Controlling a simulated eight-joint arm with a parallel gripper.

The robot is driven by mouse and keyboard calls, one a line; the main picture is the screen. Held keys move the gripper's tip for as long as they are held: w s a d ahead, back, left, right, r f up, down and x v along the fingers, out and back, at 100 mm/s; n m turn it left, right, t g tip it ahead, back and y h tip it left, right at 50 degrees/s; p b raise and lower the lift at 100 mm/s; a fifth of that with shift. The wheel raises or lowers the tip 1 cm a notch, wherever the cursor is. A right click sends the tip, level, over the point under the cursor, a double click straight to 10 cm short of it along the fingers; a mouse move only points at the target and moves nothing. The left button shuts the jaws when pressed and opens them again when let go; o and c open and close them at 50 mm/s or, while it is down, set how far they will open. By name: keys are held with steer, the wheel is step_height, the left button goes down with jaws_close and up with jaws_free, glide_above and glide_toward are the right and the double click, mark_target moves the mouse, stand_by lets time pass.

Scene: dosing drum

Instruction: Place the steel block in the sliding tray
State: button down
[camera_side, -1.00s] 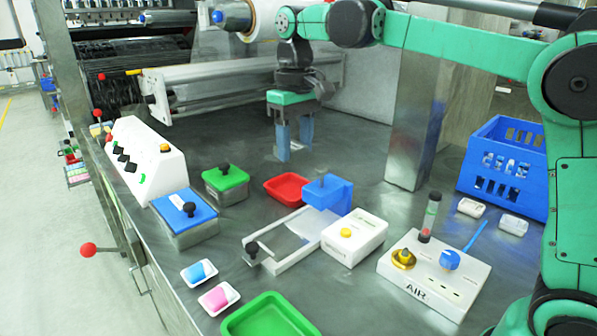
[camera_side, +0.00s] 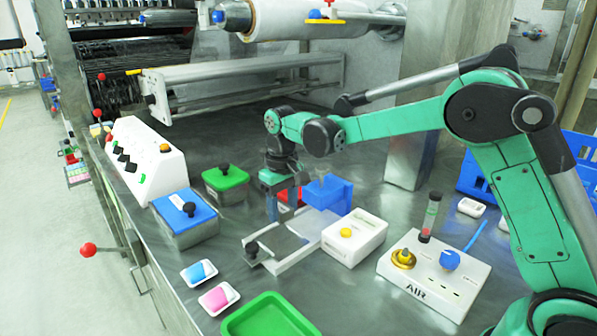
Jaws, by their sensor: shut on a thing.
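My gripper (camera_side: 284,208) points down, low over the bench, between the green-lidded box and the blue housing. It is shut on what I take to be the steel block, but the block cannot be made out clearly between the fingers. The sliding tray (camera_side: 272,266) is a white frame with a black knob at its front end, pulled out in front of the blue housing (camera_side: 335,195). My gripper is at the back left of this tray. I cannot tell whether it touches the tray.
A red dish (camera_side: 292,196) is partly hidden behind my gripper. A green-lidded box (camera_side: 226,178) and a blue-lidded box (camera_side: 184,212) stand to the left. A white box with a yellow button (camera_side: 356,238) and the AIR panel (camera_side: 440,285) stand right. A green tray (camera_side: 268,318) lies in front.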

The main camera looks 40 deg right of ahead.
mark_target(284, 243)
steer(key=shift+f, duration=3.1)
steer(key=shift+f, duration=0.1)
steer(key=shift+c, duration=1.7)
jaws_free()
